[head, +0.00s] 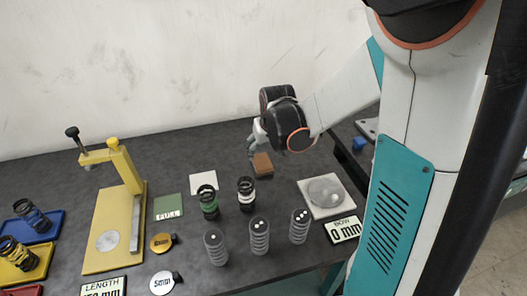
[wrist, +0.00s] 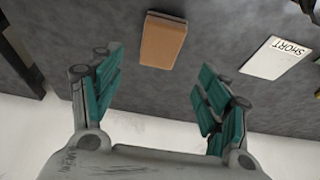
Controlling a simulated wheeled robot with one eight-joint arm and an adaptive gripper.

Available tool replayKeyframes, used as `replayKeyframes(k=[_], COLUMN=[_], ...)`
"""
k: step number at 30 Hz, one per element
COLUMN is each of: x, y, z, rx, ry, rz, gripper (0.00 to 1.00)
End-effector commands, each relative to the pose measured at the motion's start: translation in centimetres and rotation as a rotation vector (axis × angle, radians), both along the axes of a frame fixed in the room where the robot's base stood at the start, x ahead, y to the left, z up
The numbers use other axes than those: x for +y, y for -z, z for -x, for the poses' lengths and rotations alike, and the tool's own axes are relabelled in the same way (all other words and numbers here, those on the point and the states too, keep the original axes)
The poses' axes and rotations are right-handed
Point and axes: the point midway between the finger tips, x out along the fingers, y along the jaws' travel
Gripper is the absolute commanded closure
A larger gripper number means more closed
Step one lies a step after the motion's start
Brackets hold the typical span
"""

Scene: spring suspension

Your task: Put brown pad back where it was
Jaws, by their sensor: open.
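The brown pad (head: 262,164) lies flat on the dark table near its back edge, in the head view just below my gripper (head: 254,148). In the wrist view the brown pad (wrist: 163,41) is a small block lying ahead of my gripper (wrist: 160,95), nearer the left finger's side. The teal-lined fingers are spread wide and empty, apart from the pad. In the head view my wrist partly hides the fingers.
A white SHORT card (wrist: 277,57) lies right of the pad in the wrist view. Black spring (head: 246,194) and green spring (head: 208,202) stand in front of the pad. Several clear spring cylinders (head: 259,236) stand in front.

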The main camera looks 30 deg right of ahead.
Motion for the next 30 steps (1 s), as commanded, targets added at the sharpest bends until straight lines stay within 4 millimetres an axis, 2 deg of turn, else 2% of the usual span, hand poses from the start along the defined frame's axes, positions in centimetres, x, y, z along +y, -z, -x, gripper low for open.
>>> replayKeyframes(k=[1, 7, 26, 30], x=[0.1, 0.2, 0.3, 1.0], y=[-1.1, -3.1, -3.5, -4.4], z=[0.4, 1.2, 1.4, 1.9], rx=[0.0, 0.0, 0.0, -0.012], ry=[0.0, 0.0, 0.0, -0.012], rz=[0.0, 0.0, 0.0, 0.003], gripper=[0.31, 0.31, 0.31, 0.31])
